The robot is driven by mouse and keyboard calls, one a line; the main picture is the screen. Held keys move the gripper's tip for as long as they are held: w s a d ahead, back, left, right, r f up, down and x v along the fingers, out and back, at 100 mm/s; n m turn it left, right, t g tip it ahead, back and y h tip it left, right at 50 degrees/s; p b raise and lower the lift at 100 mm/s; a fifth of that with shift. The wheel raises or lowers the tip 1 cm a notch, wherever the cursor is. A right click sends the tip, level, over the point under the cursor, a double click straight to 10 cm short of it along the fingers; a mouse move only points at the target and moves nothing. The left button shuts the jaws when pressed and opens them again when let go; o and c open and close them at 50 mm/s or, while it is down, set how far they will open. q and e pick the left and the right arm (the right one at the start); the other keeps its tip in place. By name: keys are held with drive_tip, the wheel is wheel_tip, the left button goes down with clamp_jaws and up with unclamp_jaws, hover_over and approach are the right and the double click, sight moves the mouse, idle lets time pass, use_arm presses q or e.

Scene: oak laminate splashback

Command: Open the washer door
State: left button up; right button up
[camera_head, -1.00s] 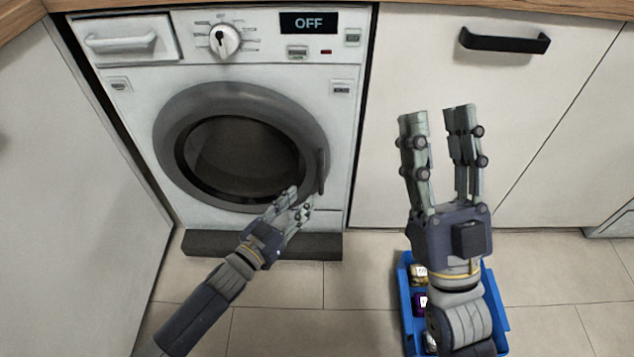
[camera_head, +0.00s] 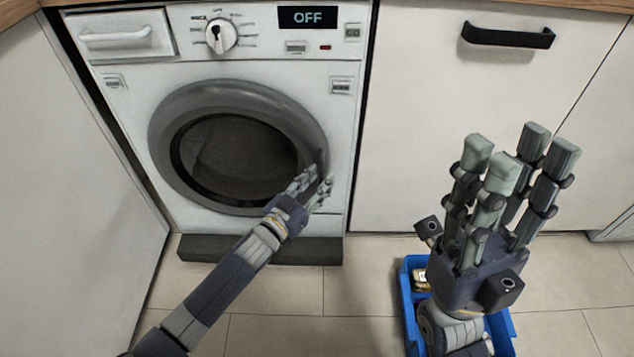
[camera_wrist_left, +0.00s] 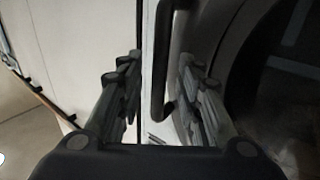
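The white washer (camera_head: 345,120) stands under the counter with its round grey door (camera_head: 165,150) closed. A dark handle (camera_head: 322,163) sits on the door's right edge. My left gripper (camera_head: 315,184) is at the handle's lower part, fingers pointing up toward it. In the left wrist view, the fingers are apart and the black handle (camera_wrist_left: 163,70) shows between them; I see no clear contact. My right gripper (camera_head: 520,162) is open and empty, raised in front of the white cabinet to the right.
A blue crate (camera_head: 409,310) with small items stands on the tiled floor under my right arm. A white cabinet front (camera_head: 420,130) with a black handle (camera_head: 507,37) is right of the washer. A white panel (camera_head: 70,190) borders the left. The floor before the washer is clear.

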use_arm(q)
clamp_jaws()
drive_tip(key=shift+s, duration=0.1)
